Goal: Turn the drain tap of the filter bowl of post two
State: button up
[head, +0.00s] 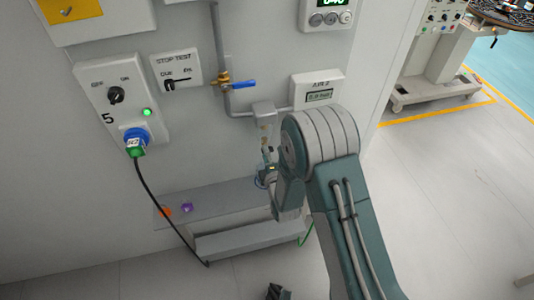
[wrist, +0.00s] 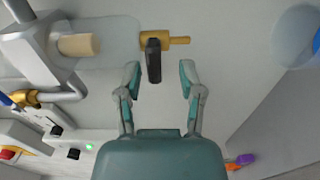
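The filter bowl (wrist: 112,38) is clear, with a tan element inside, in the wrist view. Its drain tap (wrist: 164,41) is brass, with a black lever (wrist: 153,62). My gripper (wrist: 160,76) is open, one finger on each side of the lever's free end. Gaps show between both fingers and the lever. In the head view the bowl (head: 265,133) hangs under its grey head (head: 263,108) on the wall pipe. My arm hides most of the gripper and the tap there.
A blue-rimmed cup (wrist: 298,36) is at the wrist view's right. The grey ledge (head: 220,200) below carries an orange knob (head: 165,212) and a purple knob (head: 187,207). A blue-handled valve (head: 240,85) and a panel marked 5 (head: 122,100) are left of the bowl.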

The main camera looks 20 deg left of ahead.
jog(key=shift+r, duration=0.1)
jog(key=v, duration=1.1)
jog(key=shift+s+f, duration=0.25)
jog(key=shift+s, duration=0.15)
jog(key=shift+d, duration=0.15)
